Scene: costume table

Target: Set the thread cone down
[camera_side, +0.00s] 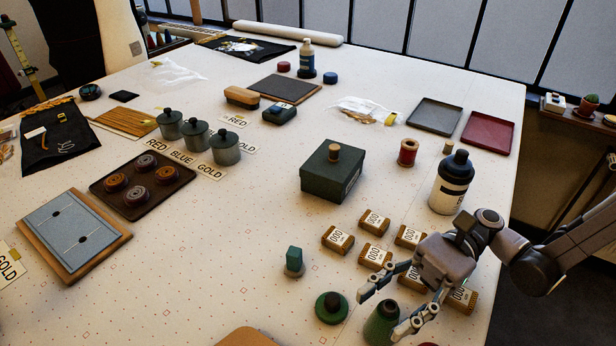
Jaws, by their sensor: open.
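A green cone-shaped thing, likely the thread cone (379,329), is at the bottom edge of the side view, right of centre. It looks upright, with a narrow top and a wider lower part. Its base is at the picture's edge, so I cannot tell for certain that it rests on the table (240,290). My gripper (378,313) is open, with one finger on the far side of the cone and the other on its near right side. I cannot tell whether either finger touches it.
A teal-topped piece (294,261) stands farther left. Several labelled brown blocks (337,240) lie behind and under my gripper. A green lidded box (331,178) and a white bottle (450,185) stand beyond.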

